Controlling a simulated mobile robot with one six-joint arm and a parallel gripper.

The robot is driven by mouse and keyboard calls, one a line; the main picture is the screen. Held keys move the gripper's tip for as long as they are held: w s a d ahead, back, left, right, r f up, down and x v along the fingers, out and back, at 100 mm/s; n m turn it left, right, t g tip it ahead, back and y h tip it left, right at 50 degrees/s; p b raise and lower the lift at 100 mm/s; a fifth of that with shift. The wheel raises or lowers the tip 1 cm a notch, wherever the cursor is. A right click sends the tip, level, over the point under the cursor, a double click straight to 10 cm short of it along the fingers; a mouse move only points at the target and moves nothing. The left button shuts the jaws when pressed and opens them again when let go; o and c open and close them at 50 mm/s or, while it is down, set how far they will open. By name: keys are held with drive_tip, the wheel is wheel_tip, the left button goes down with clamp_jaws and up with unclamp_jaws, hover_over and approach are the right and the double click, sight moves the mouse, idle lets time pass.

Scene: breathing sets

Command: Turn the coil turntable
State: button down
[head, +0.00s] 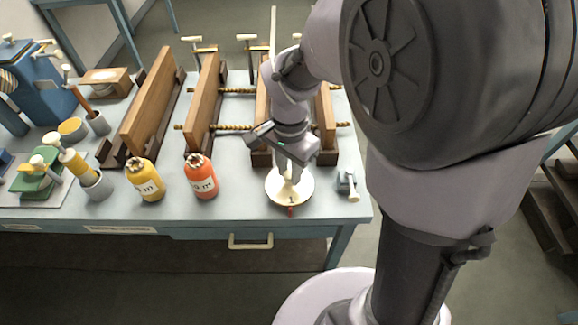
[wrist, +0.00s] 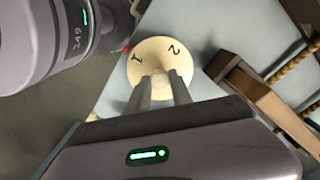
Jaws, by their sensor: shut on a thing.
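The coil turntable (head: 304,193) is a round cream disc near the front right of the bench. A dark "1" shows near its front edge, by a small red mark (head: 290,211) at the rim. In the wrist view the disc (wrist: 144,56) shows the numbers 1 and 2, with the red mark at its left. My gripper (head: 291,175) points down at the middle of the disc. In the wrist view its two fingers (wrist: 162,84) are shut at the disc's centre on what looks like the turntable's knob, which they mostly hide.
A yellow bottle (head: 146,180) and an orange bottle (head: 201,178) stand to the left. Wooden boards with threaded rods (head: 235,127) stand behind. A small clamp-like fitting (head: 348,185) sits close to the right, near the bench corner. A drawer handle (head: 250,241) is below the front edge.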

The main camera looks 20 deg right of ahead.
drive_tip(key=n+p, duration=0.2)
drive_tip(key=n, duration=0.1)
drive_tip(key=shift+r+n, duration=0.1)
drive_tip(key=shift+n, duration=0.3)
drive_tip(key=n+p, duration=0.2)
drive_tip(key=n, duration=0.2)
drive_tip(key=shift+n, duration=0.3)
drive_tip(key=n+p, duration=0.1)
drive_tip(key=n, duration=0.3)
drive_tip(key=shift+n+p, duration=0.3)
drive_tip(key=shift+p, duration=0.1)
drive_tip(key=shift+n+p, duration=0.85)
drive_tip(key=shift+n, duration=1.25)
drive_tip(key=c, duration=1.1)
unclamp_jaws()
drive_tip(key=shift+c, duration=0.2)
